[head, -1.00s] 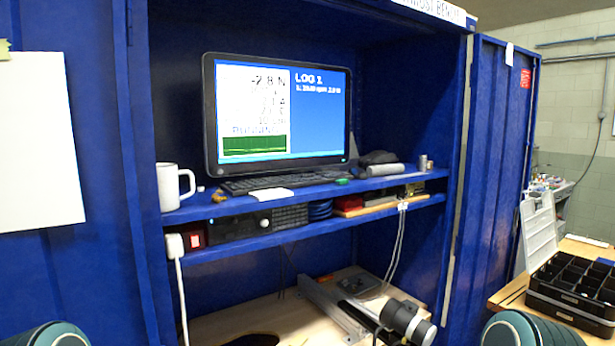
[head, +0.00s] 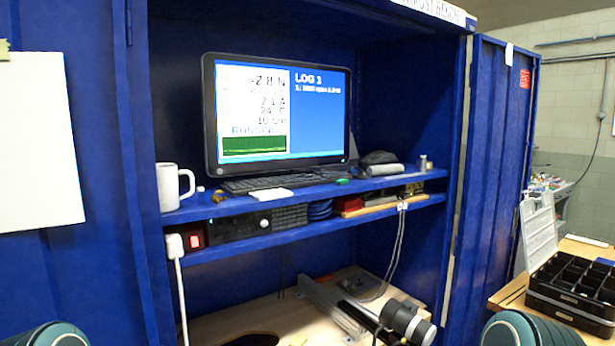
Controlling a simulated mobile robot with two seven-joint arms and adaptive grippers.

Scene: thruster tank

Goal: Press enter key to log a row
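A black keyboard (head: 300,179) lies on the upper shelf of the blue cabinet, in front of a monitor (head: 278,112). Its single keys, the enter key among them, are too small to tell apart. A white card or paper (head: 271,193) lies at its front edge. The monitor shows a white readout panel with a green graph on the left, and "LOG 1" with one line of text under it on a blue panel on the right. Neither gripper shows; only rounded parts of my arms appear at the bottom left and bottom right corners.
A white mug (head: 174,187) stands at the shelf's left end. A grey cylinder (head: 385,169) and dark items lie right of the keyboard. Below are a black unit (head: 255,225), hanging cables and a rail with a motor (head: 407,322). A black organizer (head: 575,290) sits at the far right.

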